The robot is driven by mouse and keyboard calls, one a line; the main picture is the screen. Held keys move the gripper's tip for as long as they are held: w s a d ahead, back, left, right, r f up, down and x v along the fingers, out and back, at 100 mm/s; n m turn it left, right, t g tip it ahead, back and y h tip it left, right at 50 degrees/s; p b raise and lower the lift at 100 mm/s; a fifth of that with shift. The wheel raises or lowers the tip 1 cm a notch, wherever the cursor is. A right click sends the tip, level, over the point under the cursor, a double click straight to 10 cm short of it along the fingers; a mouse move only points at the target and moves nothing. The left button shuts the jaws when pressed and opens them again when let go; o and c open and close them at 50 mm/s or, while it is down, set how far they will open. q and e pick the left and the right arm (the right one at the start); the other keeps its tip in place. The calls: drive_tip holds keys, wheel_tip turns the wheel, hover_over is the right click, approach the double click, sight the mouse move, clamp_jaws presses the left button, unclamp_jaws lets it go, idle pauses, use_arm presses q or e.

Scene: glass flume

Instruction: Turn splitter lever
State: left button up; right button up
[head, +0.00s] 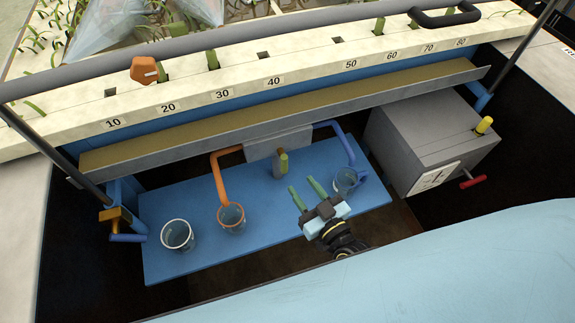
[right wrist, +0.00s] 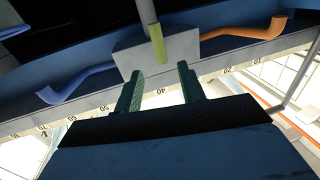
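The splitter is a grey box (head: 278,143) under the trough, with an orange pipe (head: 218,180) on its left and a blue pipe (head: 345,143) on its right. Its lever (head: 283,161) points forward and has a yellow-green end; it also shows in the right wrist view (right wrist: 156,45). My right gripper (head: 302,187) is open and empty, just in front of the lever and slightly right of it in the head view. In the right wrist view its green fingers (right wrist: 160,80) are spread, with the lever end beyond the gap, apart from both. My left gripper is not in view.
Clear cups stand on the blue shelf (head: 190,262): a white-rimmed one (head: 177,235), one under the orange pipe (head: 231,217) and one under the blue pipe (head: 346,180). A grey box (head: 425,135) with a red handle is at right. The numbered rail (head: 240,85) runs above.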

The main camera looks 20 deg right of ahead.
sight(286, 165)
drive_tip(key=x, duration=0.8)
drive_tip(key=shift+w+a+b, duration=0.1)
drive_tip(key=shift+w+b, duration=0.05)
drive_tip(key=shift+b, duration=0.25)
clamp_jaws()
